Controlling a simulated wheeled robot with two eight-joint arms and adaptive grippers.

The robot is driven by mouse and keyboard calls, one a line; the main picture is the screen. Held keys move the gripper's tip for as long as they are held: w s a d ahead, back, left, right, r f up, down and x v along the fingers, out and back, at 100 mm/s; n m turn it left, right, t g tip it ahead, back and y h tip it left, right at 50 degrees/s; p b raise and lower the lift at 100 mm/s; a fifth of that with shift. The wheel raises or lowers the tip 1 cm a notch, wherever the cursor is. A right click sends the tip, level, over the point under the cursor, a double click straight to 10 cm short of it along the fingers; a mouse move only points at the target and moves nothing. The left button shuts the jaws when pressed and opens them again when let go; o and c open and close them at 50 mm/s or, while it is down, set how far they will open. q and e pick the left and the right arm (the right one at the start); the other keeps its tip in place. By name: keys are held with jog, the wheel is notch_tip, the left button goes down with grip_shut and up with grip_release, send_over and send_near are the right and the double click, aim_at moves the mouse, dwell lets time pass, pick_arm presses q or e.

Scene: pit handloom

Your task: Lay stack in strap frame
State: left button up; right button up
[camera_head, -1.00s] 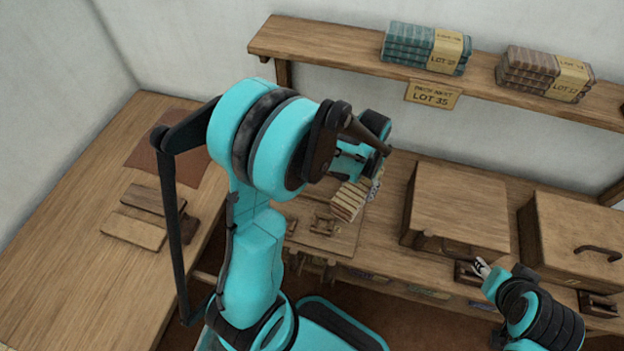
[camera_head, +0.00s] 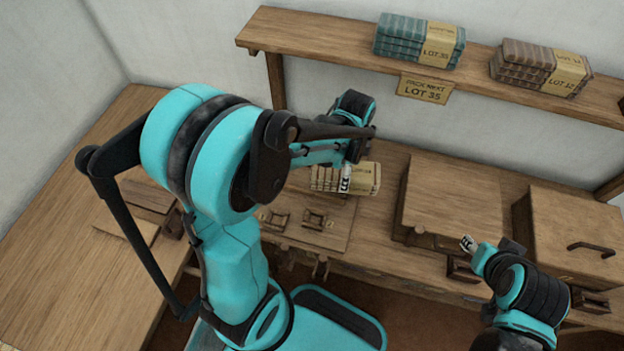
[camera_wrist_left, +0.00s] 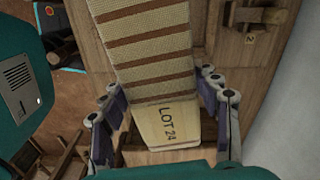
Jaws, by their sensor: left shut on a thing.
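The stack (camera_head: 325,179) is cream cloth with brown stripes and a tan band reading LOT 24; it also shows in the left wrist view (camera_wrist_left: 150,48). My left gripper (camera_head: 346,180) is shut on the banded end, with fingers on both sides of it in the left wrist view (camera_wrist_left: 165,103). The stack is over the back of the bench; I cannot tell if it touches. A wooden board with small blocks (camera_head: 315,219), apparently the strap frame, lies just in front and is partly hidden by my left arm. My right gripper (camera_head: 467,244) is by the boxes, too small to read.
A shelf (camera_head: 300,38) holds a teal stack (camera_head: 405,38) and a brown stack (camera_head: 525,62), with a LOT 35 sign (camera_head: 424,89) below. Two wooden boxes (camera_head: 455,200) (camera_head: 575,235) stand on the right. The left table (camera_head: 60,250) has much bare surface.

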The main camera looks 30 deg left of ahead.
pick_arm(q)
jog(key=shift+s+r+m, duration=0.15)
jog(key=shift+r+m, duration=0.05)
jog(key=shift+m, duration=0.6)
jog(key=a+f+b, duration=0.1)
jog(key=a+f, duration=0.1)
jog(key=a, duration=0.1)
jog(key=w+a+f+b, duration=0.1)
jog(key=a+f, duration=0.1)
jog(key=a, duration=0.2)
jog(key=w+a+f+b, duration=0.1)
jog(key=a+f+b, duration=0.1)
jog(key=a+f, duration=0.1)
jog(key=shift+w+a, duration=0.1)
jog(key=shift+a, duration=0.5)
notch_tip(320, 180, down, 4)
jog(key=shift+a+f+b, duration=0.1)
jog(key=shift+b, duration=0.95)
jog(key=o, duration=1.3)
jog(key=shift+c, duration=0.2)
